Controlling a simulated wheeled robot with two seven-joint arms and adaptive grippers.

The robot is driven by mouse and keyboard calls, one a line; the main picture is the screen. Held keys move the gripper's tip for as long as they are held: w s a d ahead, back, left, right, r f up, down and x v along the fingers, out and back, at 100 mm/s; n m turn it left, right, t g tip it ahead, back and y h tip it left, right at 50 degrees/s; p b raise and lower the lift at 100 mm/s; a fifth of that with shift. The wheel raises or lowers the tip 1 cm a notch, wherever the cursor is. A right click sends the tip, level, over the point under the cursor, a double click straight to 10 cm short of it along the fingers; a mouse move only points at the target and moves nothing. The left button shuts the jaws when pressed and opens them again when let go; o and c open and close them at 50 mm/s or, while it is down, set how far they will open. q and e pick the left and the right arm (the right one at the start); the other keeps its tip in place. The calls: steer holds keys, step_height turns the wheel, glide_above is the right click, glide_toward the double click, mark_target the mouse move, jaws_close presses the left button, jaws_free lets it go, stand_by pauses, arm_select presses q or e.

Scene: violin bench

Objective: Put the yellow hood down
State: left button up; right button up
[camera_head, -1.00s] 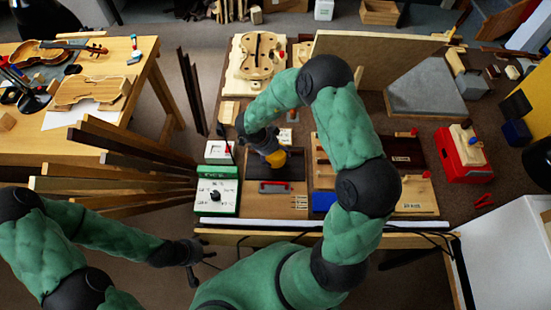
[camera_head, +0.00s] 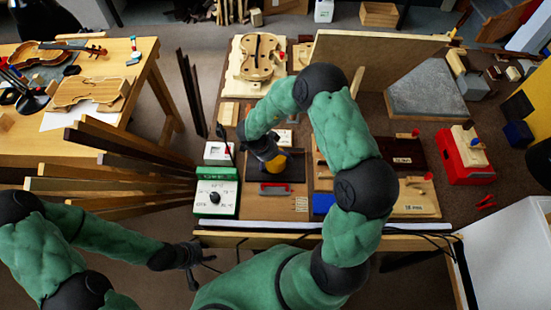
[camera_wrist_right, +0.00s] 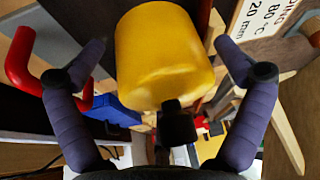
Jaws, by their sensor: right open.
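The yellow hood (camera_head: 277,162) shows as a small patch below my right gripper in the head view, over a dark panel (camera_head: 295,175). It is large in the right wrist view (camera_wrist_right: 165,55), a rounded yellow shell with a black piece at its lower end. My right gripper (camera_wrist_right: 163,52) is open, with a finger on each side of the hood and visible gaps between. In the head view my right gripper (camera_head: 265,150) hides part of the hood. Whether the hood rests on something cannot be told. My left gripper (camera_head: 200,264) is open and empty, low at the left, away from the hood.
A red handle (camera_head: 274,188) lies just in front of the hood; it is also close to the left finger in the wrist view (camera_wrist_right: 22,60). A green-and-white dial box (camera_head: 216,192) stands left. A blue block (camera_head: 323,203) and a red box (camera_head: 466,160) are right.

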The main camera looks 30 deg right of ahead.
steer(key=p+v, duration=0.4)
steer(key=v, duration=0.8)
